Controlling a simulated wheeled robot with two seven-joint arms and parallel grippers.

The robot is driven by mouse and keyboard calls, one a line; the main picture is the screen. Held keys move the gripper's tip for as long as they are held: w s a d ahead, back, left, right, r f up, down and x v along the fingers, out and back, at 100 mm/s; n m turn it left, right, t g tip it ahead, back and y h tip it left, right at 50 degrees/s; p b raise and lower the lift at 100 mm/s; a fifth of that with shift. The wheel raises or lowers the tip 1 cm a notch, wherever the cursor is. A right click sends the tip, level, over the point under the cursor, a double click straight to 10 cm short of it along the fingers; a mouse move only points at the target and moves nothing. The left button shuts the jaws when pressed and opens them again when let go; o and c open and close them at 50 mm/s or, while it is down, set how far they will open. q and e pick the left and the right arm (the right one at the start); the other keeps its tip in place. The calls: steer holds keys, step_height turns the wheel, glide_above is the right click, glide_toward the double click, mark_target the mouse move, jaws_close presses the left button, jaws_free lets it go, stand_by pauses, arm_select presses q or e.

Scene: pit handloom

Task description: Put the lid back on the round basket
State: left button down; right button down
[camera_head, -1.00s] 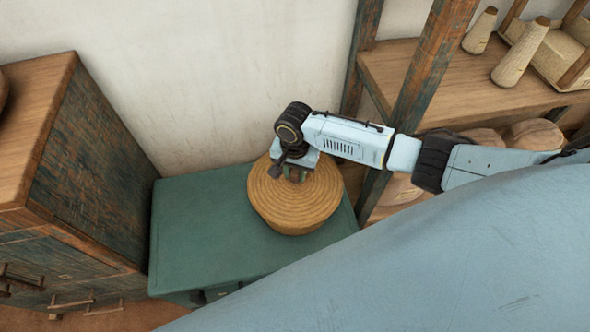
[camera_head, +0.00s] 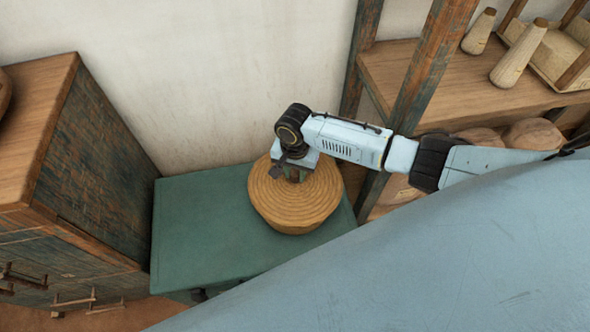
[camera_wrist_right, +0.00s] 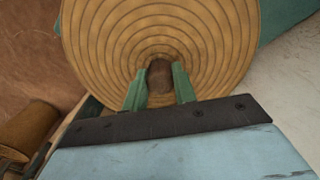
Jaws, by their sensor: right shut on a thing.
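The round basket's lid (camera_head: 297,203) is a tan woven disc with concentric rings, seen on top of the green cabinet in the head view. It appears to sit on the basket, whose side shows only as a thin band under the rim. My right gripper (camera_head: 296,176) is over the lid's middle. In the right wrist view the lid (camera_wrist_right: 105,35) fills the upper part, and my green fingers (camera_wrist_right: 160,85) are shut on its brown knob (camera_wrist_right: 160,76). Whether the lid is fully seated cannot be told. My left gripper is not in view.
The green cabinet top (camera_head: 200,235) is clear left of the basket. A wooden chest (camera_head: 95,160) stands close on the left. A shelf (camera_head: 440,85) with cones (camera_head: 515,58) and a post (camera_head: 425,80) stand on the right. A pale wall (camera_head: 200,70) is behind.

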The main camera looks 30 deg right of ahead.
stand_by(0.3)
steer(key=c, duration=1)
jaws_free()
steer(key=shift+c, duration=0.2)
steer(key=shift+o, duration=0.5)
steer(key=o, duration=0.4)
steer(key=shift+c, duration=0.2)
steer(key=shift+r, duration=0.1)
step_height(320, 180, up, 7)
steer(key=p, duration=0.8)
steer(key=shift+p, duration=0.4)
steer(key=shift+c, duration=0.2)
